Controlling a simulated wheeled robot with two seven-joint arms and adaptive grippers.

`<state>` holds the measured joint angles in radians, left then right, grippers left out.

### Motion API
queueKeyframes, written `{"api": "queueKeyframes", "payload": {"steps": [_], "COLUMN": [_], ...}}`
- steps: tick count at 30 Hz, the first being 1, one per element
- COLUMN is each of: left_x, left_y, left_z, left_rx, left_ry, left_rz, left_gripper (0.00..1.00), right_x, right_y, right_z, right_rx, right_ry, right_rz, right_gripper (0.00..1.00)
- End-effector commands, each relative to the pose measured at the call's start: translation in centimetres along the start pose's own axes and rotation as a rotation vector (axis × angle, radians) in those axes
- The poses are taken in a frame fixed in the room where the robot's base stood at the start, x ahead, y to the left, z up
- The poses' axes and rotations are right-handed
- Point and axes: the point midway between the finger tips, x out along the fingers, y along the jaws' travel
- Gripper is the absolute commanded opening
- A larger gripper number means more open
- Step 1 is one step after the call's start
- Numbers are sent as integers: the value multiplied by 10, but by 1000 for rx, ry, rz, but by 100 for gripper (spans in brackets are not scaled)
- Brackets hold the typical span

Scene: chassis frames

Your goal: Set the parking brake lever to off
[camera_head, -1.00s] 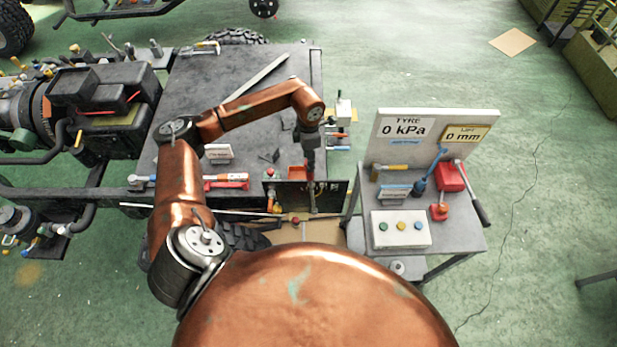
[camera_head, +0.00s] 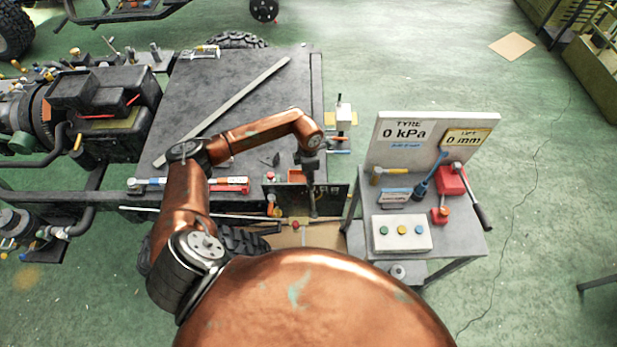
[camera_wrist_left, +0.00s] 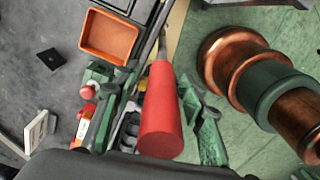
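The parking brake lever's red grip (camera_wrist_left: 161,112) fills the middle of the left wrist view, its thin shaft running up and away. My left gripper (camera_wrist_left: 158,118) has its green fingers spread on either side of the grip, with a gap visible on the left. I cannot tell whether either finger touches it. In the head view, my left gripper (camera_head: 313,190) points down at the dark panel on the bench's front right edge, and my arm largely hides the lever there. My right gripper is in neither view.
An orange tray (camera_wrist_left: 109,36) lies close beside the lever. The dark upright panel (camera_head: 335,198) is right by the gripper. A grey cart (camera_head: 455,235) with a gauge board (camera_head: 400,158) and red jack (camera_head: 450,180) stands to the right. The bench top (camera_head: 230,75) is mostly clear.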

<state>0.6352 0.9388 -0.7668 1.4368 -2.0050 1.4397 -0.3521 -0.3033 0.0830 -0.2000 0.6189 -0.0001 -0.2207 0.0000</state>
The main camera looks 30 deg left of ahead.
Motion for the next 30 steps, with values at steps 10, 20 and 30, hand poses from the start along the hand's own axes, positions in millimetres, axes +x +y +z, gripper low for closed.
{"api": "queueKeyframes", "payload": {"steps": [10,20,30], "left_x": [2,1,1], "left_y": [0,0,0], "left_z": [0,0,0], "left_rx": [-1,-1,-1], "left_ry": [1,1,1], "left_rz": [-1,0,0], "left_gripper": [32,10,0], "right_x": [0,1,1], "right_y": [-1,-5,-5], "right_z": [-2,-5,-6], "right_rx": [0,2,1], "right_ry": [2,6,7], "right_rz": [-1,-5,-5], "right_gripper": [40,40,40]}}
